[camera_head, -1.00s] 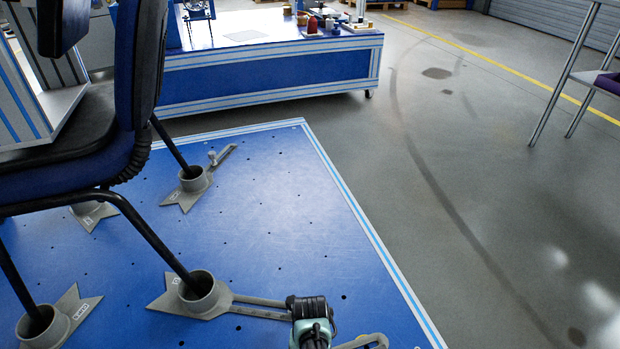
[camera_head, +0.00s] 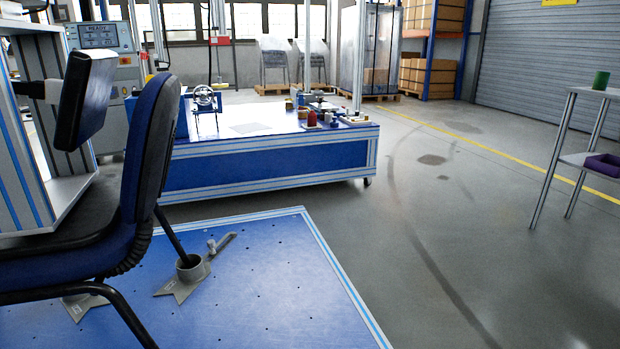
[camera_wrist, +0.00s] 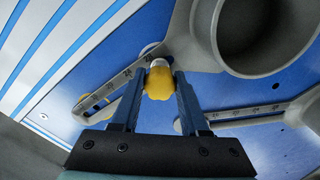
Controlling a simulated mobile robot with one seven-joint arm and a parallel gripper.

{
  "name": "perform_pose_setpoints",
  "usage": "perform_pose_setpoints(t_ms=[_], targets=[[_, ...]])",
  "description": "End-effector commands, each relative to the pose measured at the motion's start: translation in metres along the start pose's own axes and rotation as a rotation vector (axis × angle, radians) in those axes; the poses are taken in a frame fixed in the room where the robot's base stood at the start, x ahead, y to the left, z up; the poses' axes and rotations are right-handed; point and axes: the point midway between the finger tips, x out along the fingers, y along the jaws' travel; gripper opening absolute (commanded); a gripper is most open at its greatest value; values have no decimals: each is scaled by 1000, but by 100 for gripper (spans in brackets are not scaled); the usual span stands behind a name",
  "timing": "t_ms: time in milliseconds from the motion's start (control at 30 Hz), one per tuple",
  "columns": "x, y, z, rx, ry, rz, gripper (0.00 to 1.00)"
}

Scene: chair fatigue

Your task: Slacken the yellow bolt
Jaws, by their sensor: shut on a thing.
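The yellow bolt (camera_wrist: 159,83) shows in the wrist view, between the two blue fingers of my gripper (camera_wrist: 158,90). My gripper is shut on its yellow head. The bolt stands at the slotted arm of a grey clamp (camera_wrist: 190,35), with a pale washer or shank just above the head in the picture. The slot carries dark scale marks. The head view does not show my gripper or the yellow bolt. It shows another grey foot clamp (camera_head: 173,286) around a chair leg, with a grey bolt (camera_head: 212,246) on its arm.
The blue platform (camera_head: 275,290) bears the dark chair (camera_head: 150,150). In the wrist view, a second slotted arm (camera_wrist: 248,118) lies to the right and a round grey socket (camera_wrist: 262,68) is close by. A blue bench (camera_head: 270,175) stands behind; open floor lies right.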

Motion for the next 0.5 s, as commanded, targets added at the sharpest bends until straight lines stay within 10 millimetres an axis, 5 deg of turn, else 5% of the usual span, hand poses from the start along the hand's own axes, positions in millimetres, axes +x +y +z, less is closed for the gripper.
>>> perform_pose_setpoints(t_ms=[267,500], targets=[[0,0,0,-27,0,0,0],[0,1,0,-279,0,1,0]])
